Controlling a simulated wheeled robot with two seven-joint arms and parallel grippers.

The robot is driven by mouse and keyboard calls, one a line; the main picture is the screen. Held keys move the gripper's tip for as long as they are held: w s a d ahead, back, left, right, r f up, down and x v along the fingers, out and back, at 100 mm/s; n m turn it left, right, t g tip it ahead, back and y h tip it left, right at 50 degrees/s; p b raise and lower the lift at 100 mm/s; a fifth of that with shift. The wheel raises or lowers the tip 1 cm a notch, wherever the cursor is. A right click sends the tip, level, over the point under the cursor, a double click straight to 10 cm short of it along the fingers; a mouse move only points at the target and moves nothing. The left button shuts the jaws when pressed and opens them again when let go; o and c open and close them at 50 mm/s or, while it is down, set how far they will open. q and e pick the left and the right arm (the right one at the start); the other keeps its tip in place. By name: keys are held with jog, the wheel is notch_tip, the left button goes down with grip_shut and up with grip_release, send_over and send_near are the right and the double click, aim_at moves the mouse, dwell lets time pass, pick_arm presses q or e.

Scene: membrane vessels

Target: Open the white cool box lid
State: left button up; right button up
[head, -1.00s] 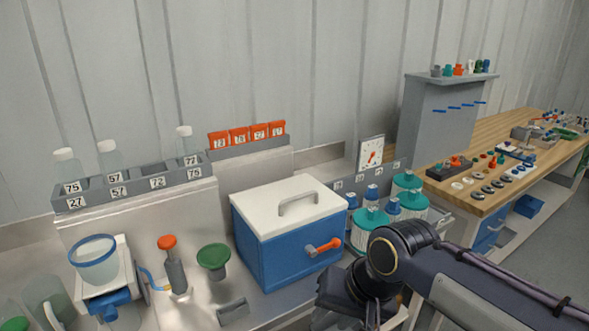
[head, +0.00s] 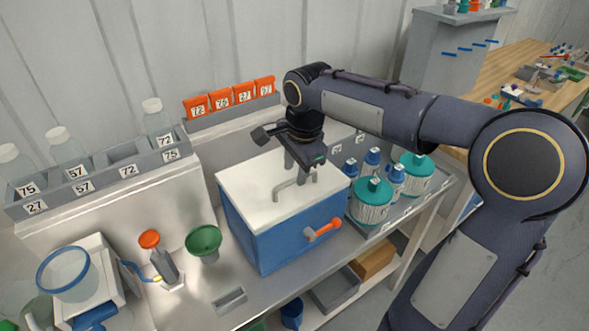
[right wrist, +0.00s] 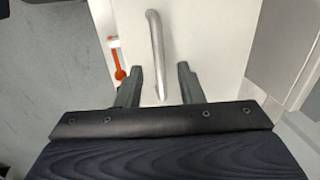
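The cool box (head: 282,240) is blue with a white lid (head: 246,190), and the lid lies flat and closed. A grey bar handle (head: 285,186) stands on the lid; it also shows in the right wrist view (right wrist: 156,45). An orange-tipped latch lever (head: 322,229) sits on the box front. My right gripper (head: 302,177) is above the lid at the handle. In the right wrist view its two fingers (right wrist: 160,85) are apart, one on each side of the handle's near end, with gaps visible. My left gripper is not in view.
Teal-capped jars (head: 371,198) and small blue-capped bottles stand close right of the box. A green funnel (head: 203,242) and an orange-topped device (head: 158,258) stand to the left. A rack with orange tags (head: 232,97) is behind.

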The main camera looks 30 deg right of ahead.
jog(key=shift+w+f, duration=0.15)
jog(key=shift+f, duration=0.75)
grip_shut()
